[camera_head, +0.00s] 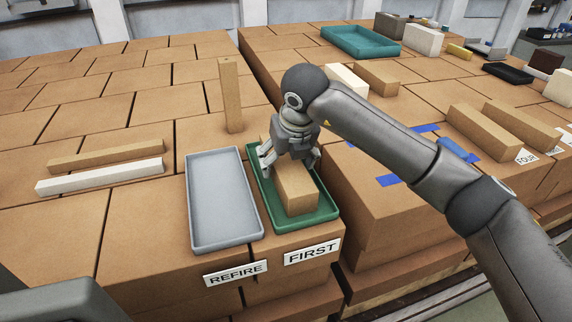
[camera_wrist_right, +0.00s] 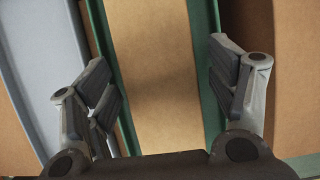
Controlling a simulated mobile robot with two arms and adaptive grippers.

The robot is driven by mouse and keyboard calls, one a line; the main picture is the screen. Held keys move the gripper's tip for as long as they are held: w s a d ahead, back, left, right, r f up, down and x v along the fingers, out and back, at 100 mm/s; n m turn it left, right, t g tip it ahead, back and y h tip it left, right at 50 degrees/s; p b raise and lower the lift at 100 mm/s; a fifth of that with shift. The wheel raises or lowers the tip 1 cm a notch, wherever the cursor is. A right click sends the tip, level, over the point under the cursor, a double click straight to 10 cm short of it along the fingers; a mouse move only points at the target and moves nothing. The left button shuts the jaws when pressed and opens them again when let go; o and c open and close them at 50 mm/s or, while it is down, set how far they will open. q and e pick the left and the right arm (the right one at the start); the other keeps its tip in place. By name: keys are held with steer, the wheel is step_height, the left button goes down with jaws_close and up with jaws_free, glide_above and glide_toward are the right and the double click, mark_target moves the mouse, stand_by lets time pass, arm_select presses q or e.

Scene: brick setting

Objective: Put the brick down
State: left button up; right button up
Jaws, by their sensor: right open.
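A tan brick (camera_head: 297,190) lies in the green tray (camera_head: 325,214) that stands behind the FIRST label. My right gripper (camera_head: 290,163) is over the far part of this brick, with its fingers spread to either side. In the right wrist view, the brick (camera_wrist_right: 153,70) runs between the open fingers of the right gripper (camera_wrist_right: 165,95), with a gap on each side. The green tray's wall (camera_wrist_right: 205,60) shows beside the brick. My left gripper is not in view.
An empty grey tray (camera_head: 222,207) stands left of the green one, behind the REFIRE label (camera_head: 236,273). An upright brick (camera_head: 231,95) stands behind the trays. A tan strip (camera_head: 105,155) and a white strip (camera_head: 100,177) lie at left. Blue tape pieces (camera_head: 388,180) mark the right surface.

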steer(key=b+v, duration=0.3)
steer(key=v, duration=0.7)
steer(key=shift+s+r, duration=0.15)
